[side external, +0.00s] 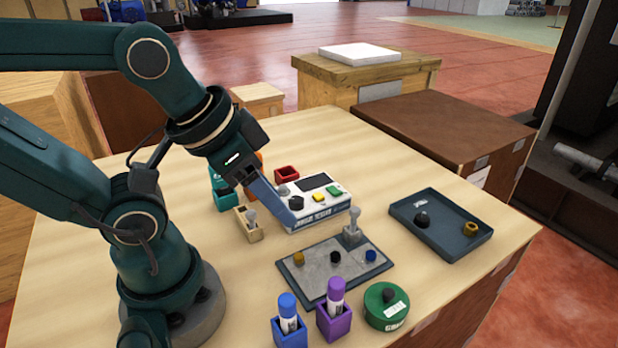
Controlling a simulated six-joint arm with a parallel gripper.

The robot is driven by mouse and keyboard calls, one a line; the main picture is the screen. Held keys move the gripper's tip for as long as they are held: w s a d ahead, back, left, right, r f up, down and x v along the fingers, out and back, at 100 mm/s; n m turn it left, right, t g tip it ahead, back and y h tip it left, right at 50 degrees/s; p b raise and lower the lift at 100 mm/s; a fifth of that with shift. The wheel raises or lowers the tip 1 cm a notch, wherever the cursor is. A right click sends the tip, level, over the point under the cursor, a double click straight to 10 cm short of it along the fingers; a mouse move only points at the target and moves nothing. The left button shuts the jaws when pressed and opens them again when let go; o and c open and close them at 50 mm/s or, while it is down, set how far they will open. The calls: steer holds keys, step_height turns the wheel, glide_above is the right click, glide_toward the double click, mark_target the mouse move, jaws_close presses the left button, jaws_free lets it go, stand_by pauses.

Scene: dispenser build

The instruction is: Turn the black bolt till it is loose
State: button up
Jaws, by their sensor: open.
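The black bolt (335,257) stands in the middle of a grey plate (325,278), between a brass-yellow bolt (298,258) and a blue bolt (371,256). My gripper (284,208) is open, with its blue-grey fingers angled down at the left end of the white device (318,213). The fingers are beside a black knob (296,203) on that device; I cannot tell whether they touch it. They are up and left of the black bolt, apart from it. The gap between the fingers is hard to see.
A grey lever (353,226) rises at the plate's back edge. A dark tray (404,208) holds a black piece and a yellow ring at right. Blue and purple holders with tubes (288,318) and a green round container (386,312) stand in front. Bare table lies between plate and tray.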

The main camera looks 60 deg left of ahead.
steer(key=w+r+m, duration=0.2)
steer(key=w+m, duration=0.1)
steer(key=m+g, duration=0.4)
steer(key=m, duration=0.2)
glide_above(336, 255)
step_height(336, 255, down, 6)
steer(key=r, duration=0.1)
steer(key=shift+g, duration=0.6)
steer(key=f, duration=0.4)
steer(key=shift+w+f, duration=0.2)
steer(key=shift+f, duration=0.15)
steer(key=shift+s+f, duration=0.2)
steer(key=shift+f, duration=2.9)
jaws_close()
